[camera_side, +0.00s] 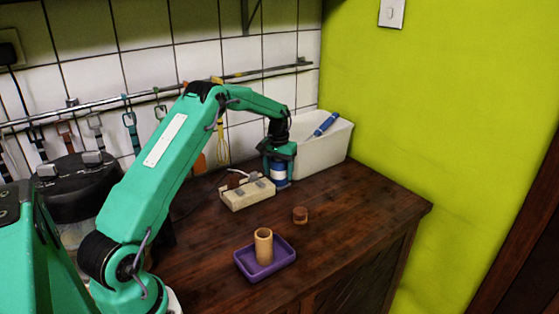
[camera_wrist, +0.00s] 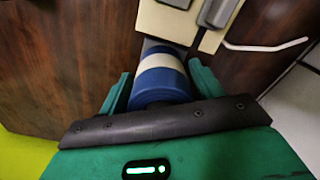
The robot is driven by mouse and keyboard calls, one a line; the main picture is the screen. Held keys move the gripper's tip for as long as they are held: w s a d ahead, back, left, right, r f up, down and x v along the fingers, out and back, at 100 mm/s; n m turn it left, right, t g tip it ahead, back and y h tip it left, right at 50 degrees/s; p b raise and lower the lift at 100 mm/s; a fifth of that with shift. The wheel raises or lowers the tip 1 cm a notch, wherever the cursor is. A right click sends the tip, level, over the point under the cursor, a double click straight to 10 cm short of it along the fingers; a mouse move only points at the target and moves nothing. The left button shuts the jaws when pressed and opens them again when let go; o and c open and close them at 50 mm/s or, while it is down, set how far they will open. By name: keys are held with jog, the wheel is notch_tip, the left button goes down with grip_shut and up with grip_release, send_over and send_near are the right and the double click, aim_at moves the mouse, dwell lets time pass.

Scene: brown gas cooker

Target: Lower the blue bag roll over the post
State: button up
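The blue bag roll (camera_side: 280,172), blue with a white band, stands upright at the back of the counter, beside the white bin. In the wrist view the roll (camera_wrist: 158,78) lies between my two green fingers. My gripper (camera_side: 279,160) points down over it, with its fingers (camera_wrist: 159,73) close along both sides. I cannot tell whether they press on it or whether its base touches the counter. A tan upright post (camera_side: 264,246) stands in a purple tray (camera_side: 244,267) at the counter's front, well away from the roll.
A cream power strip (camera_side: 247,194) with plugs lies just left of the roll; it also shows in the wrist view (camera_wrist: 165,22). The white bin (camera_side: 323,155) stands close right. The counter's right part is clear.

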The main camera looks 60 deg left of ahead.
jog(key=shift+o, duration=1.1)
jog(key=shift+r, duration=3.9)
jog(key=shift+r, duration=0.1)
